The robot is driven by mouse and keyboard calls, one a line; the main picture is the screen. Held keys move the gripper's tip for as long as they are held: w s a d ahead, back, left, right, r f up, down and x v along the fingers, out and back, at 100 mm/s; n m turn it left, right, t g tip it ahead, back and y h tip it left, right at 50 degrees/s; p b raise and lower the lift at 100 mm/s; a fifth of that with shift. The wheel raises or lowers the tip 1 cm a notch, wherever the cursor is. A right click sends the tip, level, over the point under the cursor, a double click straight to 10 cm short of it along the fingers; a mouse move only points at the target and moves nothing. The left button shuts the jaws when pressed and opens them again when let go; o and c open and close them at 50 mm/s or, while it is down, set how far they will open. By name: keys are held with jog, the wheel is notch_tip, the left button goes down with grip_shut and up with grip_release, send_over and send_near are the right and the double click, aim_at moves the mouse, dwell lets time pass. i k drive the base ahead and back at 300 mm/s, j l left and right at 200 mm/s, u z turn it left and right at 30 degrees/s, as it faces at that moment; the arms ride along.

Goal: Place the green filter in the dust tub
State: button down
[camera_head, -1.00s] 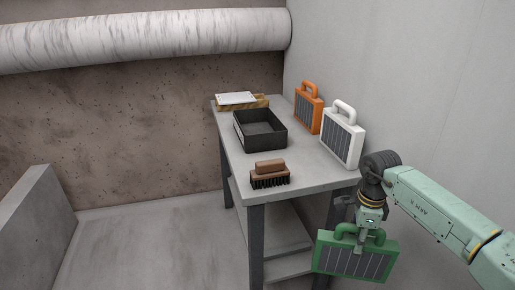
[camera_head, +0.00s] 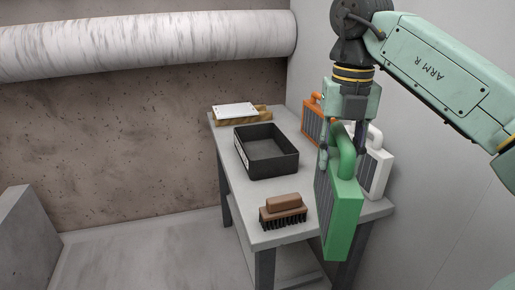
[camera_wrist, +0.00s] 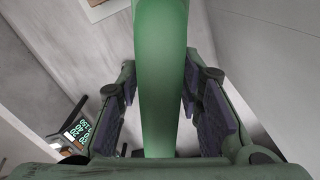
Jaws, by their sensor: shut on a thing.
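The green filter (camera_head: 343,205) hangs upright from my gripper (camera_head: 342,150), which is shut on its handle. It is in front of the table's right side in the head view and hides part of the table edge. In the wrist view the green handle (camera_wrist: 160,80) runs between the two finger pads. The dust tub (camera_head: 266,152) is a black open box on the table, left of the filter and apart from it. Its visible inside looks empty.
The grey table (camera_head: 233,180) also bears a brown brush (camera_head: 284,210) at the front and a wooden tray with a white sheet (camera_head: 236,110) at the back. An orange filter (camera_head: 311,121) and a white filter (camera_head: 379,170) stand along the wall, partly hidden by my gripper and the green filter.

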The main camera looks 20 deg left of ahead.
aim_at(263, 157)
jog(key=i+j, duration=1.2)
